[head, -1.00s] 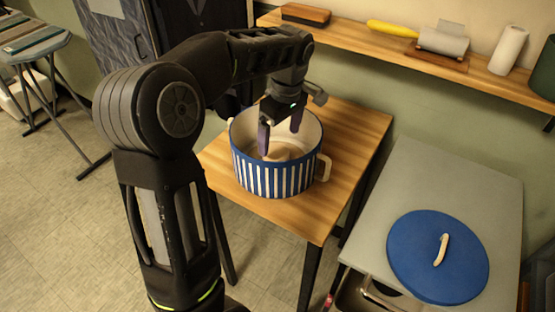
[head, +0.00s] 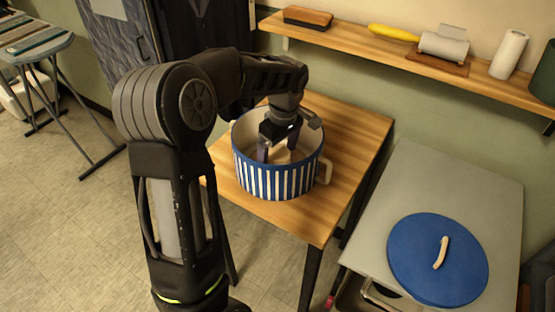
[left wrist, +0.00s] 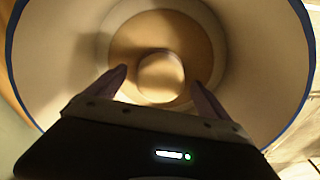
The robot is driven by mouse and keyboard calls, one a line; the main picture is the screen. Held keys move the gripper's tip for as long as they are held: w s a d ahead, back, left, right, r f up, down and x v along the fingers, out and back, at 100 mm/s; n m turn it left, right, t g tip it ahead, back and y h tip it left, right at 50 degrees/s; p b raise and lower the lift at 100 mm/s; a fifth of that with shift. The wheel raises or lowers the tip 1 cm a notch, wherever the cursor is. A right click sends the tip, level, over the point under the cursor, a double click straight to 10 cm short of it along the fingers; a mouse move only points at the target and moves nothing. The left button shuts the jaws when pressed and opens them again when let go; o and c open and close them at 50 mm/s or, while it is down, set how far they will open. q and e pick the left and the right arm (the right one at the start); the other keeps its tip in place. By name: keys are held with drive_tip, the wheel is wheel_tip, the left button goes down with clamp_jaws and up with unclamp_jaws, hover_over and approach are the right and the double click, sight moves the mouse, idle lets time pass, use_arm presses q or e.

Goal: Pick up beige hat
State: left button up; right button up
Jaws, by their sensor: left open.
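The beige hat (head: 281,158) lies inside a blue-and-white striped pot (head: 275,182), which stands on a wooden table. In the left wrist view the hat (left wrist: 162,76) shows its round crown and wide brim on the pot's floor. My left gripper (head: 278,148) is open and points down inside the pot's mouth. In the left wrist view its two fingers (left wrist: 160,84) are spread on either side of the crown. I cannot tell whether they touch the hat. The pot's front wall hides part of the hat in the head view. My right gripper is out of view.
The pot's rim and walls surround my left fingers, and a handle (head: 324,172) sticks out at its right. A blue lid (head: 420,262) lies on the grey counter (head: 400,190) at the right. A wall shelf (head: 380,48) holds several items. The table's right side is clear.

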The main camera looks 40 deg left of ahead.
use_arm(q)
drive_tip(key=shift+a+f, duration=0.1)
drive_tip(key=shift+f, duration=0.75)
drive_tip(key=c, duration=1.5)
